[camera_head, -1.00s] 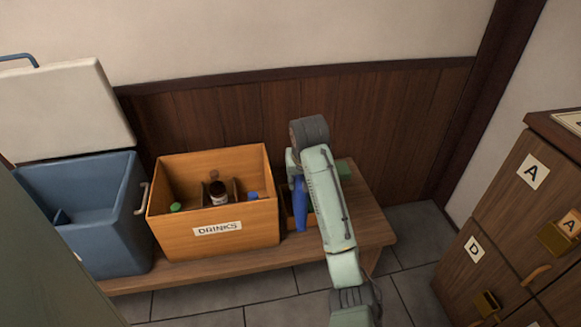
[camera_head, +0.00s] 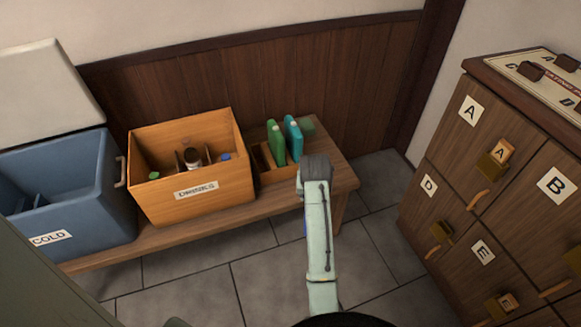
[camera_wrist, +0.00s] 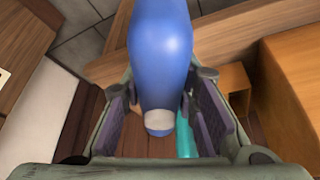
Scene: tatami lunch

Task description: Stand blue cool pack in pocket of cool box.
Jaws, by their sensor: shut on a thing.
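The blue cool pack (camera_wrist: 160,55) fills the upper middle of the wrist view, its pale cap end between the jaws. My gripper (camera_wrist: 160,108) is shut on it, a finger on each side. In the head view the gripper is hidden behind my arm, and only a thin blue sliver shows beside the arm. The cool box (camera_head: 75,195) is blue, labelled COLD, with its pale lid (camera_head: 48,85) raised, at the far left. A divider (camera_head: 38,202) shows inside it, marking off a pocket. My arm is well to the right of the box.
The wooden DRINKS crate (camera_head: 215,205) stands on the bench (camera_head: 345,180) between the cool box and my arm. A small wooden rack with green (camera_head: 276,143) and teal (camera_head: 294,138) packs is right of it. Lettered cabinets (camera_head: 440,185) stand at right. The floor between is clear.

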